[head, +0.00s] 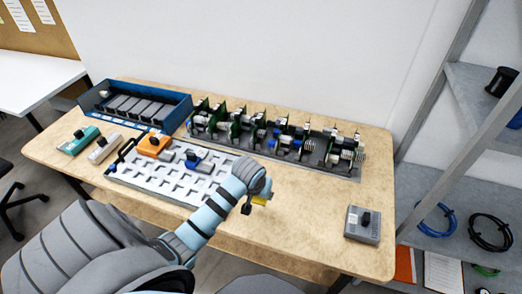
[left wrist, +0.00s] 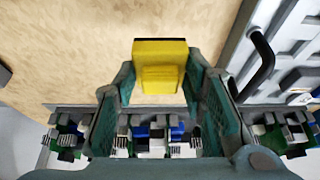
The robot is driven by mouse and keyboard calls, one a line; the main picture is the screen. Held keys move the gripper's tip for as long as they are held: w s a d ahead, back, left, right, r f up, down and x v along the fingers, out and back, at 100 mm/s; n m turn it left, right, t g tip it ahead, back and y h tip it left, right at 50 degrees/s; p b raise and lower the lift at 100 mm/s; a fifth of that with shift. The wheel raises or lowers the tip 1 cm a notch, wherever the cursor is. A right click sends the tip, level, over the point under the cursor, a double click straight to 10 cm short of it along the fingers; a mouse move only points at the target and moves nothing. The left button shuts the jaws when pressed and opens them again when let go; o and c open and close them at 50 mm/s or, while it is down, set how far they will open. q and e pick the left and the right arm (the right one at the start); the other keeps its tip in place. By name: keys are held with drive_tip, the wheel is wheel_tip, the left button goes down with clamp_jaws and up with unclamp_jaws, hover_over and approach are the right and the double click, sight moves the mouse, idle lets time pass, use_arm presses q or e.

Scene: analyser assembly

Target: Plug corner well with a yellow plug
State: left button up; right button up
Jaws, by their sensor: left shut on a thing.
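My left gripper (head: 256,200) is above the table, just right of the white well tray (head: 140,180). It is shut on a yellow plug (head: 261,199), which the gripper partly hides in the head view. In the left wrist view the yellow plug (left wrist: 160,65) sits between the fingertips of the left gripper (left wrist: 160,82), with bare table behind it. The tray has rows of wells; an orange block (head: 153,144) and a blue block (head: 191,161) stand on its far part. My arm hides the tray's near right corner. My right gripper is not in view.
A blue bin (head: 176,119) with grey parts stands at the back left. A rack of green boards (head: 318,163) runs along the back. Teal (head: 78,141) and beige (head: 103,149) blocks lie left of the tray. A grey block (head: 363,226) lies right. The middle right of the table is clear.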

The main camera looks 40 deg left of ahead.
sight(261, 210)
use_arm(q)
drive_tip(key=shift+f+b, duration=1.45)
drive_tip(key=shift+f, duration=1.7)
drive_tip(key=o, duration=1.3)
drive_tip(key=shift+o, duration=0.2)
drive_tip(key=shift+r, duration=0.1)
